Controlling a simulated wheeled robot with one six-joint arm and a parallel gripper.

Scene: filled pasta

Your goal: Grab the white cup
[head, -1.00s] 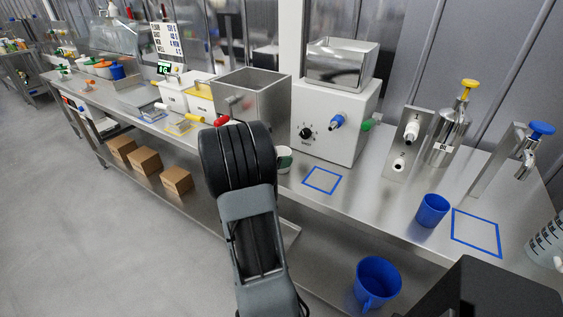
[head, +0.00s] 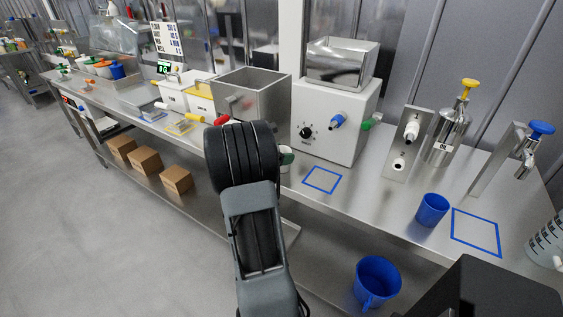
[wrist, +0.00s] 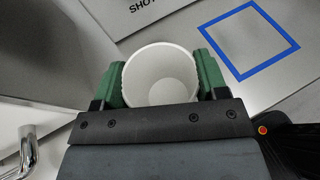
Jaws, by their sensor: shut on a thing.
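The white cup (wrist: 160,78) is in the wrist view, its round open mouth facing the camera. It looks empty inside. My gripper (wrist: 161,88) has a green finger on each side of the cup and is shut on it. I cannot tell whether the cup touches the counter.
A blue square outline (head: 322,180) lies on the steel counter right of my arm. Behind it stands a white machine (head: 330,125) with a blue nozzle. A steel bin (head: 255,90) stands behind my arm. A blue cup (head: 432,210) stands farther right.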

